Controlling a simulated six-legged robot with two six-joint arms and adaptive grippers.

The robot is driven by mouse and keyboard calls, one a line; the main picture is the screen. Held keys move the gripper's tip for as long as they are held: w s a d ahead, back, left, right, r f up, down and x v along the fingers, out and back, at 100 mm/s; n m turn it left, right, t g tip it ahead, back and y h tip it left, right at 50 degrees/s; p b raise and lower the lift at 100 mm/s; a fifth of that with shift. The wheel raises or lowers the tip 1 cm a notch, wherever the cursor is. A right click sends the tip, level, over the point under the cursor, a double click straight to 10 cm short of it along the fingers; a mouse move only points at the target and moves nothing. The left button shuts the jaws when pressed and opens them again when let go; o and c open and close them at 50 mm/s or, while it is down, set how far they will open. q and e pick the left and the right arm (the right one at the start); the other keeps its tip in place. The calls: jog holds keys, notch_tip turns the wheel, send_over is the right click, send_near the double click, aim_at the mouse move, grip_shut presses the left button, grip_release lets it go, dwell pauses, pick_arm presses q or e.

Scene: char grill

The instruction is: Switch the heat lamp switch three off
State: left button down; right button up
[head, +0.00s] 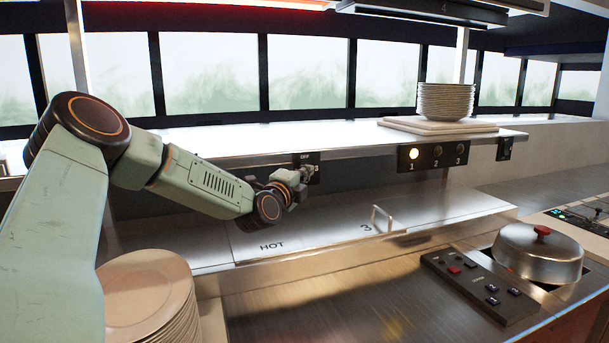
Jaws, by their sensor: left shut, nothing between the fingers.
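A small black switch plate (313,157) marked OFF is set in the front edge of the steel pass shelf. My left gripper (306,173) is shut and empty, with its tips right at this plate. It covers most of the switch, so the lever and its position are hidden, and I cannot tell whether they touch. A black indicator panel (425,163) to the right has lamps numbered 1, 2 and 3. Lamp 1 glows yellow; lamps 2 and 3 are dark. Another black switch plate (505,148) sits further right. My right gripper is not in view.
A plate stack (445,101) stands on a board on the pass shelf (350,137). Below are a steel lid marked HOT (300,236) with a handle, a control box (480,284) and a domed cover (540,254). More plates (148,290) stand at lower left.

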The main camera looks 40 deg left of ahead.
pick_arm(q)
jog(key=shift+w+a, duration=0.15)
jog(key=shift+a, duration=0.25)
jog(key=shift+d, duration=0.1)
jog(key=shift+a+r+n+g+p, duration=0.25)
jog(key=shift+a+n+g+p, duration=0.05)
jog(key=shift+p, duration=0.75)
jog(key=shift+w+f, duration=0.1)
jog(key=shift+w, duration=0.05)
jog(key=shift+d, duration=0.1)
